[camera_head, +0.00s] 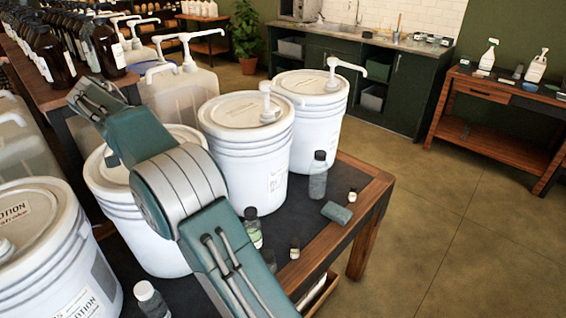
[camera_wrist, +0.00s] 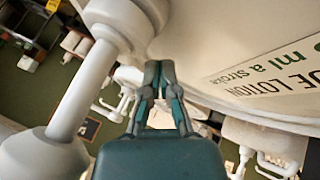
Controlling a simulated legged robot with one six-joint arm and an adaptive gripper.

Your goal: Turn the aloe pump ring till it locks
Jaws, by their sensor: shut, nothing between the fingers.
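In the wrist view, my gripper (camera_wrist: 160,70) is shut and empty, its tips close beside the white pump ring (camera_wrist: 120,28) at the lid. I cannot tell whether they touch it. A white pump stem (camera_wrist: 80,90) runs from the ring to the pump head (camera_wrist: 42,155) at lower left. The white bucket lid (camera_wrist: 215,40) carries a label (camera_wrist: 285,75) reading "…E LOTION" and "ml a stroke"; its first word is cut off. In the head view, my arm hides the gripper and part of a white bucket (camera_head: 150,235).
More white buckets stand on the dark table, with pumps on the middle bucket (camera_head: 245,160) and the back bucket (camera_head: 318,125). Small bottles (camera_head: 318,175) and a green block (camera_head: 336,212) lie near its right edge. A labelled bucket (camera_head: 40,260) is close at left. The floor right is clear.

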